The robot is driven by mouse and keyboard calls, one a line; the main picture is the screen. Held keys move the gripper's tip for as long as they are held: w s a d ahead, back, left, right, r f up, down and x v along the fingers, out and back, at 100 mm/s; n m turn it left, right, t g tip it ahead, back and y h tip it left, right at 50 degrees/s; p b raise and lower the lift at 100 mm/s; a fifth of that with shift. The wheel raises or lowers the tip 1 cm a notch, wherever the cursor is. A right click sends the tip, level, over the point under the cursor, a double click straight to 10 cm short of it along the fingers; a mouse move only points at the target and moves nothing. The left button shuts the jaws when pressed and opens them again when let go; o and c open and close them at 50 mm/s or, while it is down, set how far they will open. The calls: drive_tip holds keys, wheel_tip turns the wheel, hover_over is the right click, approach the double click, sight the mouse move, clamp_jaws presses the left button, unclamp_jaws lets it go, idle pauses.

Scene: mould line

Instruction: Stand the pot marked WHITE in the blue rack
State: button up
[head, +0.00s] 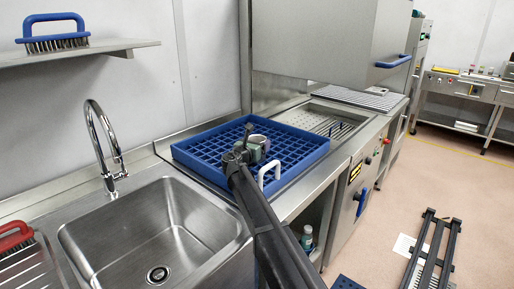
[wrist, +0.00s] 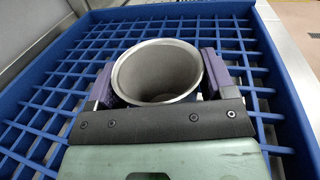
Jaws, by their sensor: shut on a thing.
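The blue rack (head: 203,160) is a square open-grid tray on the counter right of the sink. My gripper (head: 254,150) is over the rack's middle, shut on a grey round pot (head: 260,140). In the wrist view the pot (wrist: 158,70) stands about upright, mouth up and empty, with the purple fingers of my gripper (wrist: 160,82) on both sides. The blue grid of the rack (wrist: 45,140) spreads around it. I cannot tell whether its base touches the grid. No WHITE marking shows; the pot's lower part is hidden by my gripper.
A steel sink (head: 155,235) with a tall tap (head: 105,145) lies left of the rack. A wall shelf (head: 75,52) holds a blue brush (head: 55,38). Other rack cells around the pot look empty.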

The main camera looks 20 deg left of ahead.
drive_tip(key=shift+f, duration=0.2)
drive_tip(key=o, duration=1)
drive_tip(key=shift+r, duration=0.1)
drive_tip(key=shift+s+r, duration=0.1)
drive_tip(key=shift+r, duration=0.15)
drive_tip(key=s, duration=0.5)
drive_tip(key=s+a, duration=0.1)
drive_tip(key=s, duration=0.1)
drive_tip(key=shift+s+f, duration=0.1)
drive_tip(key=shift+s, duration=0.05)
